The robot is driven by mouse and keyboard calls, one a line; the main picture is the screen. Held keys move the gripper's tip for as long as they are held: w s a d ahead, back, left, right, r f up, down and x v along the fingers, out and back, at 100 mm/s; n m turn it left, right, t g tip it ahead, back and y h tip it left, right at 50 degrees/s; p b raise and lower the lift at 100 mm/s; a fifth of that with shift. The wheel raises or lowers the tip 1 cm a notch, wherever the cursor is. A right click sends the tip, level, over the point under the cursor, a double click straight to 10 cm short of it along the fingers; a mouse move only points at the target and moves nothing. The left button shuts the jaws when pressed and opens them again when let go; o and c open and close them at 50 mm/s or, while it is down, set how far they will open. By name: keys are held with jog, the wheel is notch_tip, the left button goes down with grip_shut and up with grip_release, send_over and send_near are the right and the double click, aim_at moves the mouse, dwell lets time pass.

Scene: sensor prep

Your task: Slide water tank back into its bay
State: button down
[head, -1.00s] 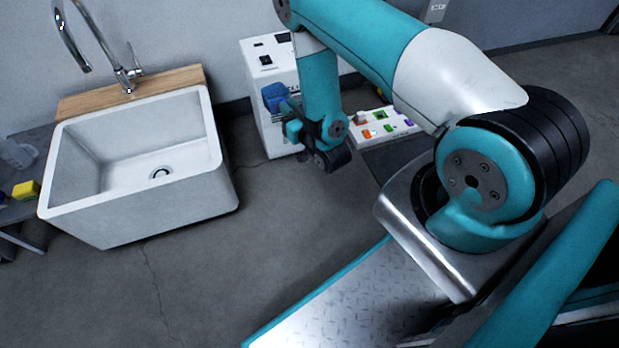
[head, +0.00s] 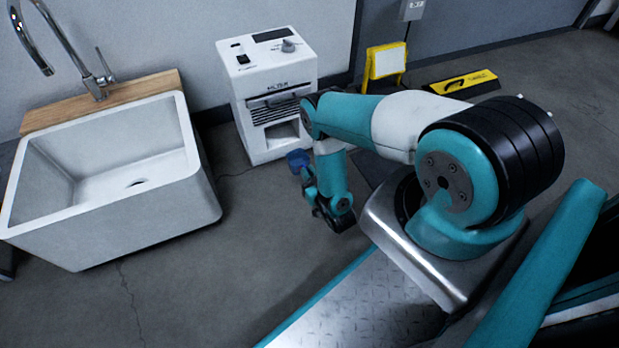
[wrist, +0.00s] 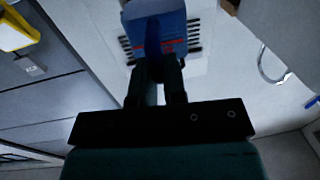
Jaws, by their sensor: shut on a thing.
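My gripper (head: 304,172) is shut on the blue water tank (head: 298,159), low in front of the white machine (head: 244,88). In the wrist view the tank (wrist: 155,36) sits at the ends of the gripper fingers (wrist: 155,72), with the machine's dark vent slots (wrist: 193,35) behind it. The machine's open bay (head: 284,135) is below its slotted grille, just above and behind the tank in the head view. The tank looks outside the bay. Its gap from the machine cannot be told. My arm covers the machine's right edge.
A white sink (head: 105,222) with a wooden back ledge (head: 108,100) stands to the left. A yellow-framed stand (head: 384,66) and a yellow and black floor item (head: 462,84) lie beyond my arm. Floor is clear between sink and machine.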

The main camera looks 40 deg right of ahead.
aim_at(296, 157)
jog(key=shift+w+d+f+b, duration=0.2)
jog(key=shift+w+b, duration=0.25)
jog(key=shift+b, duration=0.4)
jog(key=shift+w+d+f+b, duration=0.1)
jog(key=shift+w+f+b, duration=0.25)
jog(key=shift+b, duration=0.5)
jog(key=shift+w+b, duration=0.25)
jog(key=shift+b, duration=0.5)
jog(key=w+b, duration=0.1)
jog(key=b, duration=0.3)
jog(key=shift+d+f, duration=0.15)
jog(key=shift+w+b, duration=0.15)
jog(key=shift+b, duration=0.25)
jog(key=w+b, duration=0.2)
jog(key=w+d+f+b, duration=0.1)
jog(key=shift+w+d+f+b, duration=0.1)
jog(key=shift+w+b, duration=0.25)
jog(key=shift+w+d+f+b, duration=0.1)
jog(key=shift+w+d+b, duration=0.4)
jog(key=shift+w+b, duration=0.9)
jog(key=shift+w+d+r+b, duration=0.1)
jog(key=shift+w+d+b, duration=0.4)
jog(key=shift+w, duration=1.75)
jog(key=shift+w+d+f+b, duration=0.1)
jog(key=shift+w+d+b, duration=0.65)
jog(key=shift+w, duration=1.05)
jog(key=shift+a, duration=0.2)
